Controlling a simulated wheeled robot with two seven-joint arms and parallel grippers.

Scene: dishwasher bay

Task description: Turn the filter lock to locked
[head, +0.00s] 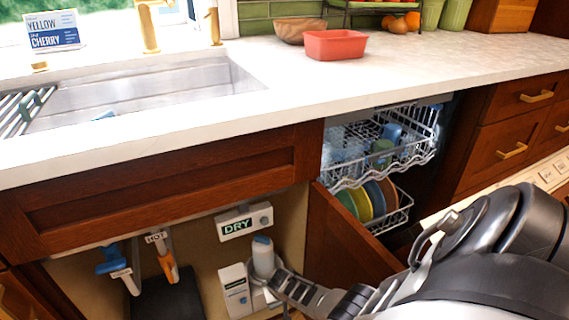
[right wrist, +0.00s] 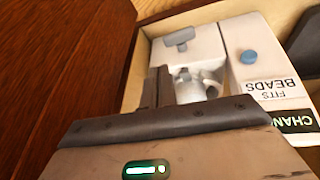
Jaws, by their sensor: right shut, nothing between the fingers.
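In the right wrist view a white housing (right wrist: 205,50) carries a short grey lever (right wrist: 180,37), which looks like the filter lock; no lock marking is readable. A pale canister (head: 263,258) with a grey-blue top shows in the head view inside the open cabinet under the sink. My right gripper (head: 275,283) is beside the canister's lower part in the head view. Its dark fingers (right wrist: 158,86) are shut and empty just short of the lever in the wrist view. Contact cannot be told. My left gripper is not in view.
A white box (right wrist: 265,62) with a blue knob and a "FITS BEADS" label stands beside the housing. A "DRY" box (head: 244,221) is above the canister. Valve handles (head: 165,258) hang left. An open cabinet door (head: 335,250) and dishwasher racks (head: 380,145) are right.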

